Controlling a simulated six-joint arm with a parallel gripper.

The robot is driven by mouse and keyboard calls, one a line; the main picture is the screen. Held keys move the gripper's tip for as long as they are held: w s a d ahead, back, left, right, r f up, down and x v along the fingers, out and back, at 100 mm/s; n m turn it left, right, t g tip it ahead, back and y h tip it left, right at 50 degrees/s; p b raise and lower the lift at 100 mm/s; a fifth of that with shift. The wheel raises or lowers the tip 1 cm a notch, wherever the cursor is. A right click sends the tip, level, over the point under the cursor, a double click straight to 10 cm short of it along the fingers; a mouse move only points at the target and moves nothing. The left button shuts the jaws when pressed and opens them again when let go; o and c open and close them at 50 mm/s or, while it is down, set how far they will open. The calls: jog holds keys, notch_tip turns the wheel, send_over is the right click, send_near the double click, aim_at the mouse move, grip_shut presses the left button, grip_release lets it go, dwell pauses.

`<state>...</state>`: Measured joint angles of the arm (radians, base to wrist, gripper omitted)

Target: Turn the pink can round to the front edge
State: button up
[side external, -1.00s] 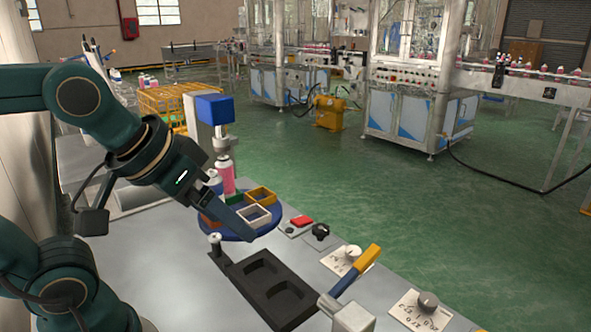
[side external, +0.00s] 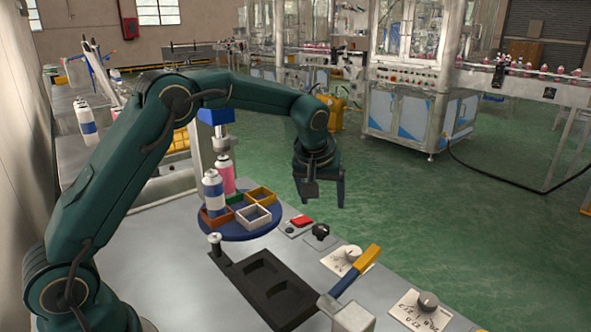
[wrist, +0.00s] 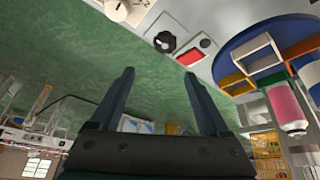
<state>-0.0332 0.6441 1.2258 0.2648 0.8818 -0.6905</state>
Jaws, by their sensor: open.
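The pink can (side external: 228,181) stands upright on the far side of the blue turntable (side external: 240,232), below the blue-topped crimping head (side external: 215,115). Its lower part is partly hidden by a white-and-blue can (side external: 213,197) in the brown-orange holder. A green holder (side external: 236,201) shows by the pink can's foot. The wrist view shows the pink can (wrist: 287,104) at right, and the turntable (wrist: 226,52) at upper right. My gripper (side external: 321,203) is open and empty, pointing down, to the right of the turntable and apart from it. Its fingers (wrist: 159,76) are wide apart.
Empty yellow (side external: 262,194) and white (side external: 257,216) holders sit on the turntable. A lever with a yellow grip (side external: 368,258) rises at right.

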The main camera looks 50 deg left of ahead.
aim_at(321, 228)
jog(key=shift+g, duration=0.5)
jog(key=x, duration=0.4)
jog(key=s+x, duration=0.1)
jog(key=x, duration=0.1)
jog(key=shift+d+f, duration=0.15)
jog(key=shift+f, duration=0.4)
jog(key=shift+w+f, duration=0.2)
jog(key=shift+f, duration=0.35)
grip_shut()
